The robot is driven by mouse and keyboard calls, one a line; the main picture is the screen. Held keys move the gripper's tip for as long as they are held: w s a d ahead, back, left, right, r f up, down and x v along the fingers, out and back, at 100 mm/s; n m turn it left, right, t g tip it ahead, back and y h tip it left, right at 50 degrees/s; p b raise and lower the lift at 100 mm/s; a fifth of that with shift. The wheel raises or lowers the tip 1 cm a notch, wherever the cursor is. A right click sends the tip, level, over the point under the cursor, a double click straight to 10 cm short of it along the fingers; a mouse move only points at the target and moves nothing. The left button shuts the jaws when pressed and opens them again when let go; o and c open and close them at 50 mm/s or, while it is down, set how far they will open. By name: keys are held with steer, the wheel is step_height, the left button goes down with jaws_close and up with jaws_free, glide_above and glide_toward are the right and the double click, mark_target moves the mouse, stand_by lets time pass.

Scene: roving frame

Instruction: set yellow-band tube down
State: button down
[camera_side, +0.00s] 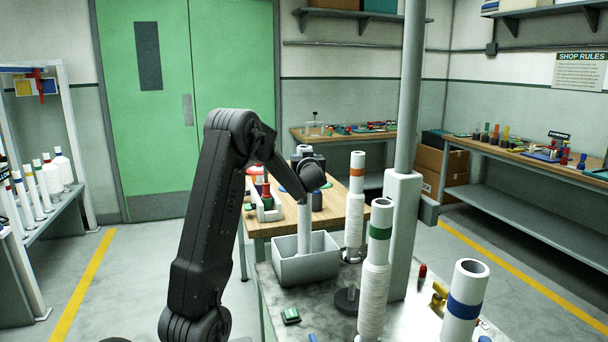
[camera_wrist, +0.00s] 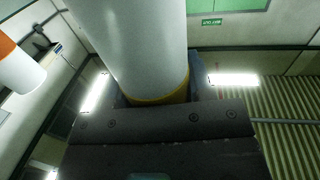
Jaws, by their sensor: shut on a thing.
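The yellow-band tube (camera_side: 305,226) is white and hangs close to upright below my gripper (camera_side: 308,190) in the side view. Its lower end is inside or behind the rim of a light grey open bin (camera_side: 305,268); whether it touches the bottom is hidden. In the wrist view the white tube (camera_wrist: 138,45) fills the middle, and its yellow band (camera_wrist: 160,97) shows right at my gripper (camera_wrist: 158,100). My gripper is shut on the tube. The fingers are mostly hidden in the side view.
An orange-band tube (camera_side: 355,200) stands right of the bin. A green-band tube (camera_side: 376,270) and a blue-band tube (camera_side: 465,300) stand nearer the camera. A grey post (camera_side: 403,215) rises behind them. Small loose parts, including a green one (camera_side: 291,316), lie on the table.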

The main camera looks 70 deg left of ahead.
steer(key=shift+f, duration=1.4)
steer(key=shift+f, duration=0.2)
steer(key=c, duration=0.5)
jaws_free()
steer(key=s+d, duration=0.2)
steer(key=d, duration=0.9)
steer(key=shift+d+r, duration=0.15)
steer(key=shift+d, duration=0.25)
